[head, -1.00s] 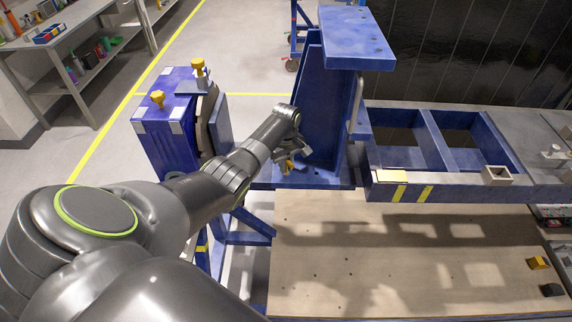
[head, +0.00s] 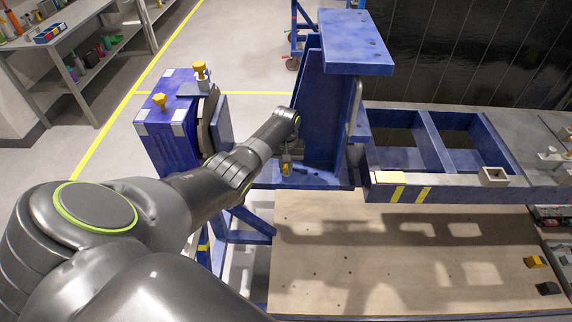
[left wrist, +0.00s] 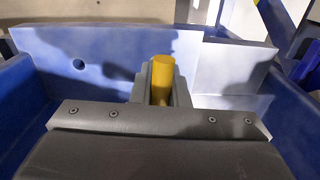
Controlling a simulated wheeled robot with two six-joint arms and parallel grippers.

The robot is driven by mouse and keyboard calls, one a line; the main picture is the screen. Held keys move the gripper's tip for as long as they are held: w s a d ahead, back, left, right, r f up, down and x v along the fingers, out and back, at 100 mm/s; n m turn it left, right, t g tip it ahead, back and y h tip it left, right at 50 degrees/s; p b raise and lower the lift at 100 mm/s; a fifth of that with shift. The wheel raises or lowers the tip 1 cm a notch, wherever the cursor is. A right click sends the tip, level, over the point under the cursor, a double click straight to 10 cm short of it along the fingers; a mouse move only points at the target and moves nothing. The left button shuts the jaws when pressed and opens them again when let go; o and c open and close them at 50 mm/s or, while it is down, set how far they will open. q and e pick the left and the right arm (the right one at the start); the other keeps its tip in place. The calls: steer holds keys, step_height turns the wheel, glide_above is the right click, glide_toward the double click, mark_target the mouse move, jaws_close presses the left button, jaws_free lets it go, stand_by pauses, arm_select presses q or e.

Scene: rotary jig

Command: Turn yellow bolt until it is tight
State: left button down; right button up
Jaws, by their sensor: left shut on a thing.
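The yellow bolt (head: 286,169) stands in the blue base plate at the foot of the tall blue bracket in the head view. In the left wrist view the yellow bolt (left wrist: 162,78) shows as an upright yellow cylinder between the grey fingers. My left gripper (head: 287,162) reaches down to it, partly hidden by my own arm; in the left wrist view the gripper (left wrist: 161,90) is shut on the bolt. The bolt's lower end is hidden by the gripper. My right gripper is not in view.
Two other yellow knobs, one on the blue box (head: 159,101) and one on its top bracket (head: 200,68), stand left of my forearm. The tall blue bracket (head: 322,110) rises close beside my wrist. A blue frame (head: 455,160) lies to the right, above a wooden board (head: 400,260).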

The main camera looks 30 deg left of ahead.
arm_select(q)
steer(key=m, duration=0.5)
steer(key=shift+w+r+m, duration=0.1)
steer(key=shift+m, duration=0.2)
steer(key=m, duration=0.5)
steer(key=shift+m, duration=0.3)
steer(key=c, duration=1.3)
jaws_free()
steer(key=shift+c, duration=0.2)
steer(key=shift+a+r+p, duration=0.1)
steer(key=shift+r+p, duration=0.2)
step_height(320, 180, up, 17)
steer(key=b, duration=0.2)
steer(key=shift+f+b, duration=0.15)
steer(key=shift+b, duration=0.25)
